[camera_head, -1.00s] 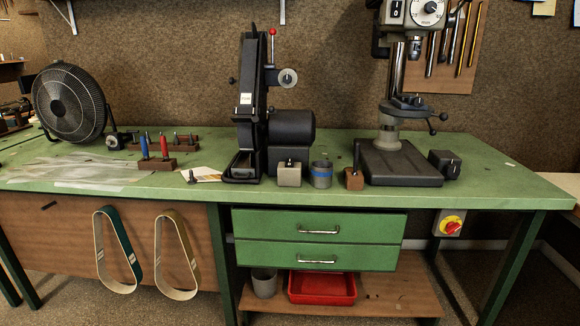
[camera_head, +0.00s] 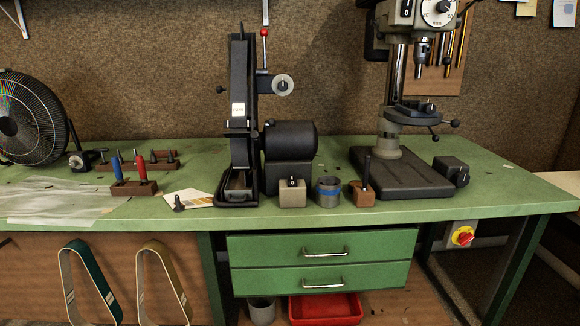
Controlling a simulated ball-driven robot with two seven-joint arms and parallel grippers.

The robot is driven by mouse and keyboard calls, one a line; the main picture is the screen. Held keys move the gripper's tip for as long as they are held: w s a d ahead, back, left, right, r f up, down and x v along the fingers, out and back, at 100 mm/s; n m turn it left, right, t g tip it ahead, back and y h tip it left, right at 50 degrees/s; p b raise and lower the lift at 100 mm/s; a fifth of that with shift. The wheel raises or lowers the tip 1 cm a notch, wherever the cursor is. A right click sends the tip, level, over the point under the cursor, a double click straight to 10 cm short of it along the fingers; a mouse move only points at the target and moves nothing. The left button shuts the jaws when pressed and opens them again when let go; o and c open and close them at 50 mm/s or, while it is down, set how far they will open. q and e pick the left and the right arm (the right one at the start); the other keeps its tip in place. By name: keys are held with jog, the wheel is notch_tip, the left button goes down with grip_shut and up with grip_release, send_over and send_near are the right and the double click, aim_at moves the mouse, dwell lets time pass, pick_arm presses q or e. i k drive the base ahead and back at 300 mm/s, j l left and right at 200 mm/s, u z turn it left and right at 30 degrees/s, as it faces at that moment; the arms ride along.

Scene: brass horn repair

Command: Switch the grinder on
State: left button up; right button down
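The grinder is a black upright belt machine (camera_head: 241,120) with a dark motor (camera_head: 291,142), standing on the green workbench (camera_head: 340,207) left of centre. A small grey switch box (camera_head: 292,195) with a dark toggle on its top sits in front of the motor, at the bench's front. I cannot tell the toggle's position. A red-and-yellow rotary switch (camera_head: 463,237) is mounted under the bench top at the right. Neither of my grippers is in view.
A drill press (camera_head: 402,165) stands to the right, a black fan (camera_head: 30,118) at the far left. A grey cup with a blue band (camera_head: 328,191) and a wooden block with a dark handle (camera_head: 364,190) stand right of the switch box. Drawers (camera_head: 322,247) are below.

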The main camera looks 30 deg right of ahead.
aim_at(292, 180)
jog(key=i+j+z, duration=0.35)
jog(key=i+j, duration=0.4)
